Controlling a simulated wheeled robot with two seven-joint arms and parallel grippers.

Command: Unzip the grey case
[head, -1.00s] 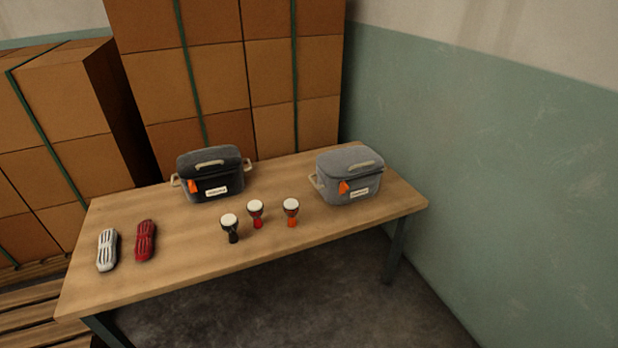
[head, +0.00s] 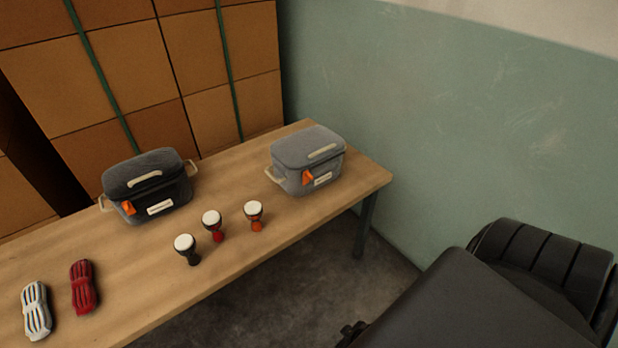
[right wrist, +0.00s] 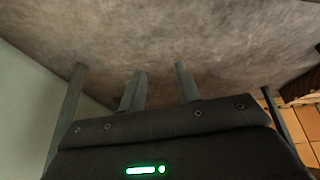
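The grey case (head: 308,160) stands upright on the right end of the wooden table (head: 350,188). An orange zipper pull (head: 308,177) hangs at the front left of the case, left of a white label. My right arm reaches in at the lower right of the head view, apart from the table and the case. In the right wrist view my right gripper (right wrist: 161,80) has its fingers apart with nothing between them. My left gripper is not in view.
A black case (head: 148,188) with an orange pull stands left of the grey one. A white item (head: 36,310) and a red item (head: 83,286) lie left. A wall (head: 430,120) rises behind.

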